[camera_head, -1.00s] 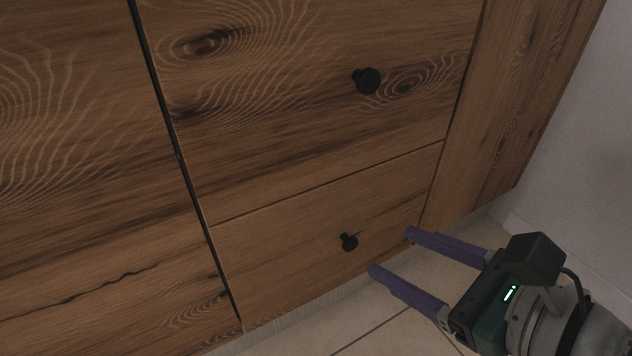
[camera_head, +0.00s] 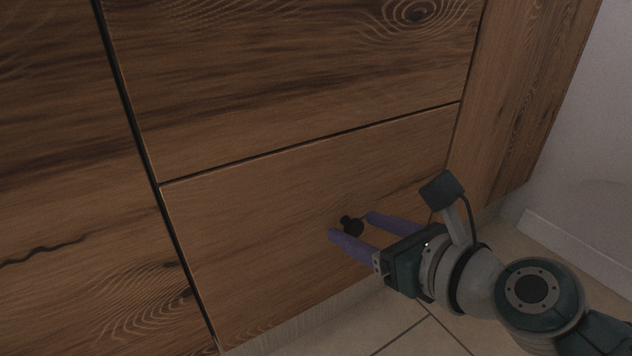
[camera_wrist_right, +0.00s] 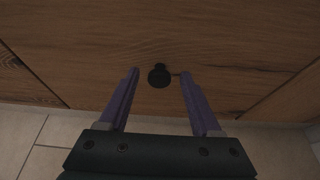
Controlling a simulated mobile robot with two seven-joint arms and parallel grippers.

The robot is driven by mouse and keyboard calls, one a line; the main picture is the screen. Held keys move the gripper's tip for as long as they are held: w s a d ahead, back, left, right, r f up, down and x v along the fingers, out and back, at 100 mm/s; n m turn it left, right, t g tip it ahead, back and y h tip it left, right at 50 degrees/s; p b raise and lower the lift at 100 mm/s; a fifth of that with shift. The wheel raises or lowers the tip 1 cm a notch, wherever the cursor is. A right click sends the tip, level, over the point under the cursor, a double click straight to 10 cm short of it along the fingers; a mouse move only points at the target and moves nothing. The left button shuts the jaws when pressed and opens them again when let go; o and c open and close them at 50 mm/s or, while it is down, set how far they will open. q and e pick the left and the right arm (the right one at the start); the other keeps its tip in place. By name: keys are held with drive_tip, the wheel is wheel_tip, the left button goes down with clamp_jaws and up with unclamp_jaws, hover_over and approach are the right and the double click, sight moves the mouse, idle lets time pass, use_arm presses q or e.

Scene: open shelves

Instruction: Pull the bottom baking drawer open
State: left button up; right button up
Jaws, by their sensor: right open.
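The bottom drawer (camera_head: 270,240) is a wood-grained front with a small round black knob (camera_head: 351,226). Its front looks flush with the cabinet. My right gripper (camera_head: 350,226) is open, with its purple fingers on either side of the knob in the head view. In the right wrist view, the knob (camera_wrist_right: 159,76) stands between and slightly beyond the two fingertips (camera_wrist_right: 159,73), with a gap on each side. I cannot tell whether a finger touches the drawer front. My left gripper is in neither view.
A larger wooden front (camera_head: 290,80) lies above the drawer, past a thin dark seam. A wooden panel (camera_head: 520,100) and a pale wall (camera_head: 590,150) stand to the right. The tiled floor (camera_head: 400,335) is clear below the drawer.

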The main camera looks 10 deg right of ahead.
drive_tip(key=shift+w+a+f, duration=0.1)
drive_tip(key=shift+w+f, duration=0.1)
drive_tip(key=shift+w, duration=0.1)
clamp_jaws()
idle(0.4)
idle(0.9)
